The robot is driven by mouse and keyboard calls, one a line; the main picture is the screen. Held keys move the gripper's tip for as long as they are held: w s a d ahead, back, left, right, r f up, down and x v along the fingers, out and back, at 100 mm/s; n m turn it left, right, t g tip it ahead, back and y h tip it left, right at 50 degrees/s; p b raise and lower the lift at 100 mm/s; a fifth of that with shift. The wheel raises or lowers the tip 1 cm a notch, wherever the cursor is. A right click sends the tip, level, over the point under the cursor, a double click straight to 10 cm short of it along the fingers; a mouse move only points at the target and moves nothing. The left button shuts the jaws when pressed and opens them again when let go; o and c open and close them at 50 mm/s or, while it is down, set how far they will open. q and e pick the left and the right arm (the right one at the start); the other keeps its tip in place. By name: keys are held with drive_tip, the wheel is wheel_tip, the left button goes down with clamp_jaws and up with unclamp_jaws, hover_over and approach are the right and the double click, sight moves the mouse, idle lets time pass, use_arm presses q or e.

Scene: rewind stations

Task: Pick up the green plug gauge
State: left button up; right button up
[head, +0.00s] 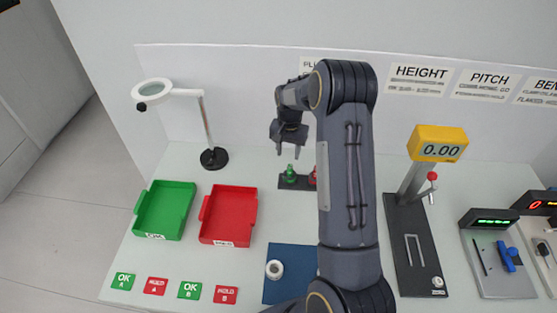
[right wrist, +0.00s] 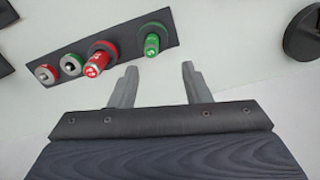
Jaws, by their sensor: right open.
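The green plug gauge (head: 290,171) stands upright in a dark holder (head: 299,184) at the back of the bench. It also shows in the right wrist view (right wrist: 151,44), at the right end of the holder. My right gripper (head: 286,150) hangs just above the green plug gauge, its fingers pointing down. In the right wrist view its two fingers (right wrist: 157,84) are apart with nothing between them, and the green gauge lies a little beyond the fingertips. A red plug gauge (right wrist: 100,60) stands beside the green one; my right arm partly hides it in the head view. My left gripper is not in view.
A magnifier lamp (head: 209,145) stands at the back left. A green tray (head: 165,210) and a red tray (head: 230,215) lie left of the holder. A height gauge (head: 412,240) stands at right.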

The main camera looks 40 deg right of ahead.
sight(290, 165)
drive_tip(key=shift+s+f+b, duration=0.15)
drive_tip(key=shift+f+b, duration=0.3)
drive_tip(key=shift+f, duration=0.15)
drive_tip(key=shift+s+f+b, duration=0.15)
drive_tip(key=shift+f+b, duration=0.25)
drive_tip(key=shift+f, duration=0.45)
drive_tip(key=f+b, duration=0.1)
drive_tip(key=f, duration=0.2)
drive_tip(key=f+b, duration=0.1)
drive_tip(key=shift+s+f+b, duration=0.2)
drive_tip(key=shift+s+b, duration=0.1)
drive_tip(key=shift+s, duration=0.1)
drive_tip(key=shift+f, duration=0.2)
drive_tip(key=shift+r, duration=0.15)
clamp_jaws()
